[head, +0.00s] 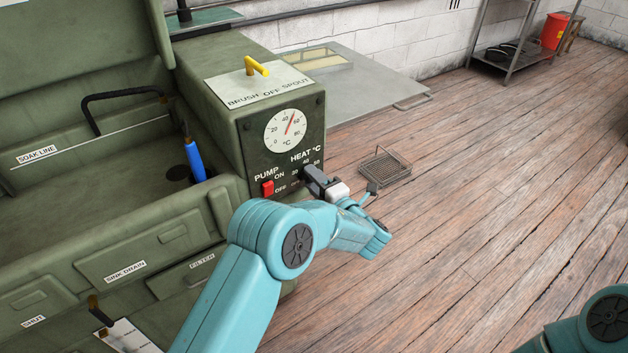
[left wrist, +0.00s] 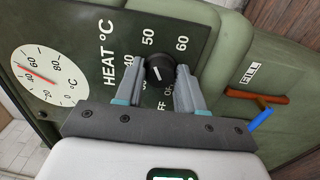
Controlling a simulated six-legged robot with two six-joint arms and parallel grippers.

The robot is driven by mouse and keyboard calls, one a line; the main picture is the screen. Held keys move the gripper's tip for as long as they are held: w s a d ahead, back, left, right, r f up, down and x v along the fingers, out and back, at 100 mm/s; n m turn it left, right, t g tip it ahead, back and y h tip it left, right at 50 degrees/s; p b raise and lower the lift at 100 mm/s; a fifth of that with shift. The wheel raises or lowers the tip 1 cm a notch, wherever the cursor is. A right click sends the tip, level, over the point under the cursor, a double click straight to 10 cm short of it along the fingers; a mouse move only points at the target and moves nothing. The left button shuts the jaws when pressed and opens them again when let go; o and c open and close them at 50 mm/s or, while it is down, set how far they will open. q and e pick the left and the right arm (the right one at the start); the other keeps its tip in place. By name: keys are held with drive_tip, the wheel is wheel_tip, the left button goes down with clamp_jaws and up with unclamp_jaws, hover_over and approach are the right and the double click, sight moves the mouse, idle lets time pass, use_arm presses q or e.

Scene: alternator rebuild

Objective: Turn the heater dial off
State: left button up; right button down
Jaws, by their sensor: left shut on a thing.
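The heater dial (left wrist: 159,70) is a round black knob with a white pointer mark. It sits among the HEAT °C numbers on the green panel (left wrist: 100,60) in the left wrist view. My left gripper (left wrist: 160,84) is shut on it, with one grey finger on each side. Part of the OFF lettering shows between the fingers; I cannot tell exactly which mark the pointer meets. In the head view my left gripper (head: 316,182) is at the lower right of the panel and hides the dial. My right gripper is out of view.
A red pump switch (head: 267,188) is left of the dial, below a round thermometer (head: 285,130) with a red needle. A yellow lever (head: 256,66) is on top. The open green wash tank (head: 90,200) stands at left. A wire basket (head: 385,168) lies on the wooden floor.

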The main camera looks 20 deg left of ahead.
use_arm(q)
drive_tip(key=shift+n, duration=0.3)
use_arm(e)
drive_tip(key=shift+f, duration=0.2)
use_arm(q)
drive_tip(key=shift+n+b, duration=13.5)
drive_tip(key=shift+n, duration=4.2)
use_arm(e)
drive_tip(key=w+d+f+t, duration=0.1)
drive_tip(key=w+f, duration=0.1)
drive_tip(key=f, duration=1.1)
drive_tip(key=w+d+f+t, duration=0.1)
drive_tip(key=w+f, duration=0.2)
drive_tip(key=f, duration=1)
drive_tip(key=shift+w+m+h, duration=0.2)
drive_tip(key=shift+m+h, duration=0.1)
use_arm(q)
drive_tip(key=o, duration=1)
drive_tip(key=shift+o, duration=0.2)
